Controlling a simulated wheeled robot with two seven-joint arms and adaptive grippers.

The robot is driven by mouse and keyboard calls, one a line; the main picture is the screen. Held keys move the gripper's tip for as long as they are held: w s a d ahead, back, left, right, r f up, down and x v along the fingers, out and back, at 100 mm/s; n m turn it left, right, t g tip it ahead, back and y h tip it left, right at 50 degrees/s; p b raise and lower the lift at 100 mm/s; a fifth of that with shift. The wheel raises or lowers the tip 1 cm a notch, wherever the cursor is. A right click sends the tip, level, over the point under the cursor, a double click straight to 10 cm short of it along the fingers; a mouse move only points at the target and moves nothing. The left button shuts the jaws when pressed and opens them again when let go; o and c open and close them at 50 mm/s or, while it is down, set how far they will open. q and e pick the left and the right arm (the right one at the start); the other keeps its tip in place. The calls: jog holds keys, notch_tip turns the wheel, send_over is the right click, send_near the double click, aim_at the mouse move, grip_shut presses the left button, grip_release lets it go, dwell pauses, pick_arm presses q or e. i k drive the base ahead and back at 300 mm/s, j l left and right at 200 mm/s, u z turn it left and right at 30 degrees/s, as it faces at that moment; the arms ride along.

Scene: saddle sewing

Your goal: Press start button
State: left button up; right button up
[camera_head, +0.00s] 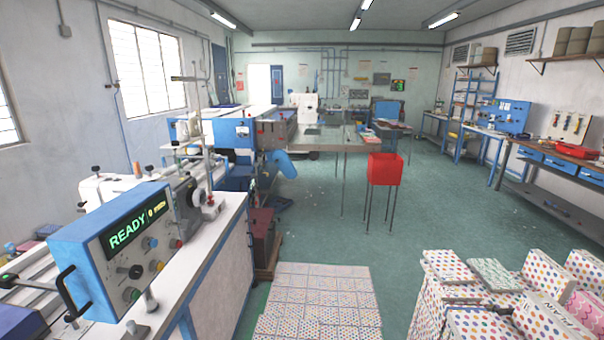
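A blue control box (92,262) of the sewing machine stands at the lower left, on a white bench. Its grey front panel has a black display (137,230) that reads "READY" in green, with smaller yellow text beside it. Below the display are several small controls, including a blue one (150,243), a black one (136,271) and a yellow-orange one (157,266). I cannot tell by any label which one is the start button.
The white bench top (207,240) runs back to the right. Stacks of dotted boxes (318,300) stand at the bottom middle and right. A red bin (385,169) stands on thin legs. The green floor between is open.

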aim_at(136, 296)
jog(key=u, duration=1.5)
